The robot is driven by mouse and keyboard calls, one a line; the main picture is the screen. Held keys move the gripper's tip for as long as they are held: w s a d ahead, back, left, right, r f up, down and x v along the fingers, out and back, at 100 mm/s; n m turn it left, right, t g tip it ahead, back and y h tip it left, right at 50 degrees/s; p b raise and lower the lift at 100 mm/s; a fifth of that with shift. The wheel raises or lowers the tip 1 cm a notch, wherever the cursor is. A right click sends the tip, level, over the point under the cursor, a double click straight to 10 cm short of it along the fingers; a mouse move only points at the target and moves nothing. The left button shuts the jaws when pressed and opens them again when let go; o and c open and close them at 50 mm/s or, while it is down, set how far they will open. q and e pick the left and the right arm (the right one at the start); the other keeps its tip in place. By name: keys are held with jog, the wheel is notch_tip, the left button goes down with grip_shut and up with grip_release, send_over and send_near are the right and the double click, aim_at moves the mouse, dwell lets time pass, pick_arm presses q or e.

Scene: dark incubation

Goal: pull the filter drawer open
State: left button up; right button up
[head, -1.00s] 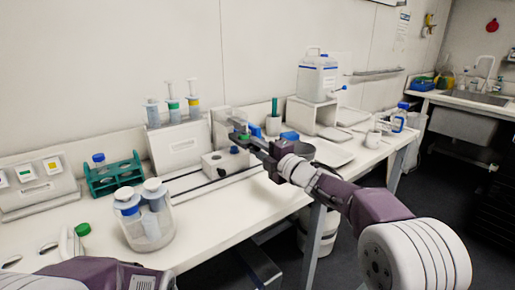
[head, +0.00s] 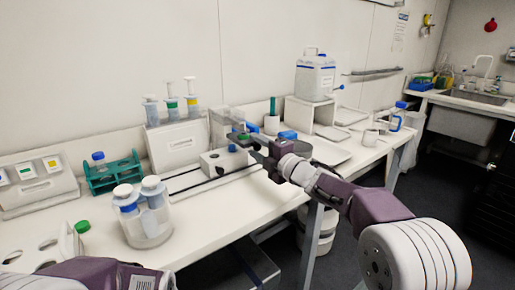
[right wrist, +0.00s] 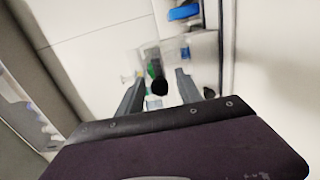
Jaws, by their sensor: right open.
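A low white box (head: 222,163) with a round spot on its front stands at the middle of the bench, in front of a clear box (head: 222,122). I cannot tell for sure which part is the filter drawer. My right gripper (head: 245,142) is open just above and to the right of the white box, partly covering it. In the right wrist view a black round knob (right wrist: 160,86) shows between the spread fingers of that gripper (right wrist: 158,88). I cannot tell whether they touch it. My left arm enters at bottom left; its gripper is out of view.
A clear jar (head: 147,218) with white-capped bottles stands at the front left, near a teal tube rack (head: 114,176). Bare bench (head: 205,215) lies in front of the white box.

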jog(key=v, duration=0.9)
